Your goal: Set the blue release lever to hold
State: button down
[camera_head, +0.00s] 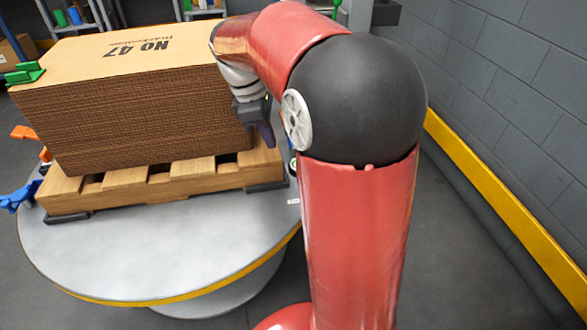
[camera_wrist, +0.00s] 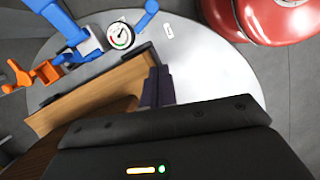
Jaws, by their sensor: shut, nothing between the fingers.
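My gripper (camera_head: 265,132) is shut and empty, pointing down beside the right end of the cardboard stack. Its dark fingers (camera_wrist: 158,88) show in the wrist view next to the end of the wooden pallet. A short blue lever with a rounded end (camera_wrist: 148,12) is at the top of the wrist view, beside a round white gauge (camera_wrist: 120,36). The fingers are apart from it. A larger blue fitting with an arm (camera_wrist: 70,28) is left of the gauge. I cannot tell which blue part is the release lever, nor read any hold marking.
The stack (camera_head: 135,110) stands on the pallet (camera_head: 185,178) on a round grey table (camera_head: 190,240). An orange fitting (camera_wrist: 38,75) is left of the blue one. A blue fitting (camera_head: 20,197) is at the table's left. A yellow rail (camera_head: 500,200) runs along the wall.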

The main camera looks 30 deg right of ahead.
jog(key=b+x, duration=0.2)
jog(key=x, duration=0.8)
jog(key=shift+s+d, duration=0.5)
jog(key=shift+d, duration=0.4)
jog(key=shift+s+d, duration=0.5)
jog(key=shift+d, duration=0.35)
